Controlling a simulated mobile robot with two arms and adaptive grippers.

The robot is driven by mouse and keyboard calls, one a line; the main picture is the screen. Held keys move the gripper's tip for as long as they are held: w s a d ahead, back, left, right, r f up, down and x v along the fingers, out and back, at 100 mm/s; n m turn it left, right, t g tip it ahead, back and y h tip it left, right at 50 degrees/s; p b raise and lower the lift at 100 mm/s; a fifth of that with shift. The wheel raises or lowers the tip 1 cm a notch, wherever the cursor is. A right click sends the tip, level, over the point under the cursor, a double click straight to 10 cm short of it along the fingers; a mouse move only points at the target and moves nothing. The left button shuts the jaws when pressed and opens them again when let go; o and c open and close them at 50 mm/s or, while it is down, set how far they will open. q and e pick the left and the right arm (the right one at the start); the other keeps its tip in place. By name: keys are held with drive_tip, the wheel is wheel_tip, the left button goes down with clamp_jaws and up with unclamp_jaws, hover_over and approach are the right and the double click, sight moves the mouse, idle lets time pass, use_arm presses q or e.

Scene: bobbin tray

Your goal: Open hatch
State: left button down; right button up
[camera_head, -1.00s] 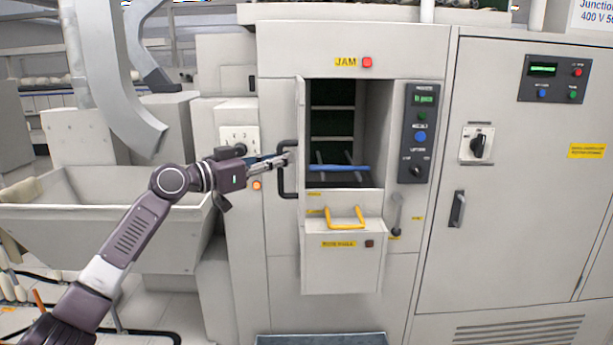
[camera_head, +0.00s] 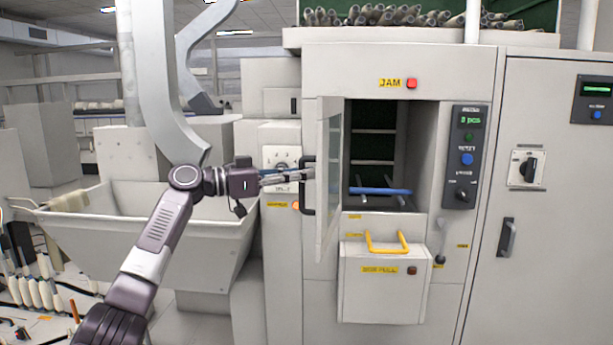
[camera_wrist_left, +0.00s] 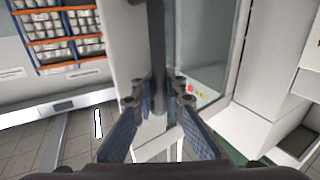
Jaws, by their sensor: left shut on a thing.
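The hatch (camera_head: 329,180) is a pale door with a glass pane, hinged on the left of a dark opening in the machine, and it stands swung outward. Its dark bar handle (camera_head: 307,208) is on the left edge. My left gripper (camera_head: 303,175) is shut on the handle. In the left wrist view the dark handle (camera_wrist_left: 157,60) runs upright between the fingers (camera_wrist_left: 158,100), and the glass of the hatch (camera_wrist_left: 205,50) is to the right. Inside the opening a blue bar (camera_head: 380,191) lies across dark rails. My right gripper is not in view.
A yellow-handled box (camera_head: 380,285) juts out below the opening. A control panel (camera_head: 466,155) and a small lever (camera_head: 440,245) are to the right of it. A large pale trough (camera_head: 150,235) stands behind my left arm. Bobbins lie on top of the machine.

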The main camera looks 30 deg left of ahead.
use_arm(q)
drive_tip(key=shift+d+f, duration=0.1)
drive_tip(key=shift+f, duration=0.3)
drive_tip(key=c, duration=2.4)
unclamp_jaws()
drive_tip(key=o, duration=0.4)
drive_tip(key=shift+s+r, duration=0.25)
drive_tip(key=shift+r, duration=0.05)
drive_tip(key=v, duration=1.2)
